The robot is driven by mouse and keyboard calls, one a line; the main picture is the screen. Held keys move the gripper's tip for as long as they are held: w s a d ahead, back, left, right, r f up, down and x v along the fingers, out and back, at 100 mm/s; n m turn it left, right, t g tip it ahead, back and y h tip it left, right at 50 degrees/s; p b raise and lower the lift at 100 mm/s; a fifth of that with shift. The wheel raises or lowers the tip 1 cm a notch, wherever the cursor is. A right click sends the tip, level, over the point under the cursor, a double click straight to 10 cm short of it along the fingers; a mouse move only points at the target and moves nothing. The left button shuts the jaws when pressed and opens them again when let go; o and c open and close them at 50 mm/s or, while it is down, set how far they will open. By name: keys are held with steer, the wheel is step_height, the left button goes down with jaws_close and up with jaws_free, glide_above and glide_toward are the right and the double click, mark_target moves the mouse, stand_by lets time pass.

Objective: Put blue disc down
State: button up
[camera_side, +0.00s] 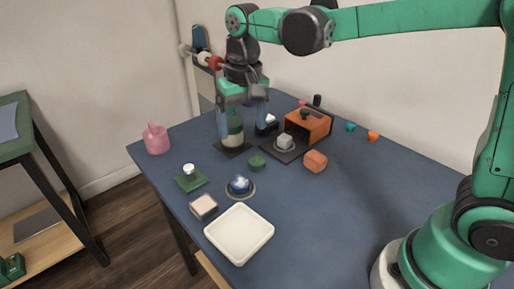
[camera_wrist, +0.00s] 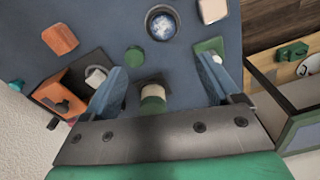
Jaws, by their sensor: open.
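A round blue thing with white patches (camera_side: 239,184) sits in a dark grey ring near the table's middle front. It also shows at the top of the wrist view (camera_wrist: 162,25). I see no other plainly blue disc. My gripper (camera_side: 242,132) points down at the back of the table, with its blue fingers apart. The wrist view shows the open fingers (camera_wrist: 162,72) on either side of a cream and green upright piece (camera_wrist: 153,94) on a dark square base (camera_side: 233,150). I cannot tell whether either finger touches it.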

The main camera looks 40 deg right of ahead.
steer(key=s+d+f+n+t, duration=0.1)
steer(key=s+d+n+t, duration=0.1)
steer(key=s+d+t, duration=0.3)
steer(key=shift+s+d+n+t, duration=0.3)
steer(key=shift+s+t, duration=0.5)
steer(key=shift+s, duration=1.35)
